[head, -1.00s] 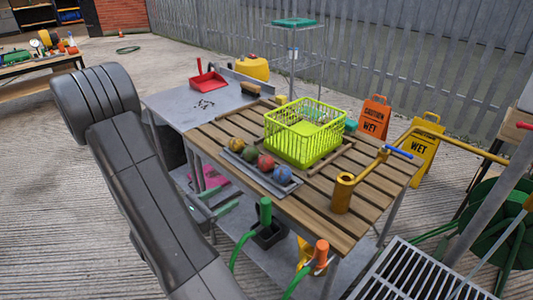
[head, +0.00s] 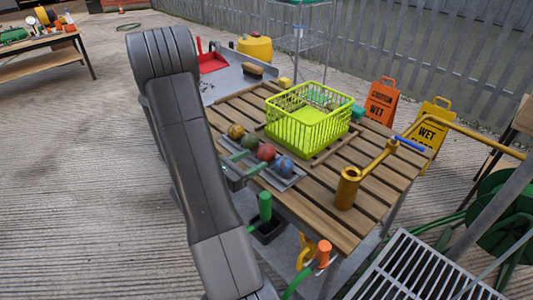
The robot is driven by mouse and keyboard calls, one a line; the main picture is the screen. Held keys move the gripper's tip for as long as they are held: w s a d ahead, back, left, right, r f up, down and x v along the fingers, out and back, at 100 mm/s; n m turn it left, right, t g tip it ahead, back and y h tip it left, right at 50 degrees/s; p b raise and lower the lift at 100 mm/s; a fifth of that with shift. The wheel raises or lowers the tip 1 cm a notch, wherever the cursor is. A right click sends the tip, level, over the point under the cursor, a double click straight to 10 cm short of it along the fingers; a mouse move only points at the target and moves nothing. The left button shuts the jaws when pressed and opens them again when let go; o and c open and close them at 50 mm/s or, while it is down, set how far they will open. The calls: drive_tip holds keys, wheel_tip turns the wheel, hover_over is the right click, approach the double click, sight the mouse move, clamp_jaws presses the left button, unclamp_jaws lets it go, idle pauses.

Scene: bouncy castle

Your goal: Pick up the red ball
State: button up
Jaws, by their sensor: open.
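The red ball (head: 266,152) sits in a row of balls in a shallow grey tray (head: 296,181) on the slatted wooden table. It lies between a green ball (head: 249,142) and a blue ball (head: 284,166). A yellow-orange ball (head: 236,131) is at the far left end of the row. My gripper (head: 248,162) has green fingertips and is open and empty. It is at the tray's near side, just left of and below the red ball in the picture. I cannot tell its exact height or whether it touches the tray.
A lime-green basket (head: 308,113) stands right behind the tray. A gold cylinder with a handle (head: 347,188) stands at the table's right. A brush (head: 253,71) and a red dustpan (head: 212,62) lie at the back. Green and orange handles (head: 265,207) rise below the near edge.

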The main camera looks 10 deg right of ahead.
sight(259, 155)
drive_tip(key=shift+x, duration=2.55)
drive_tip(key=shift+r, duration=0.1)
drive_tip(key=c, duration=0.6)
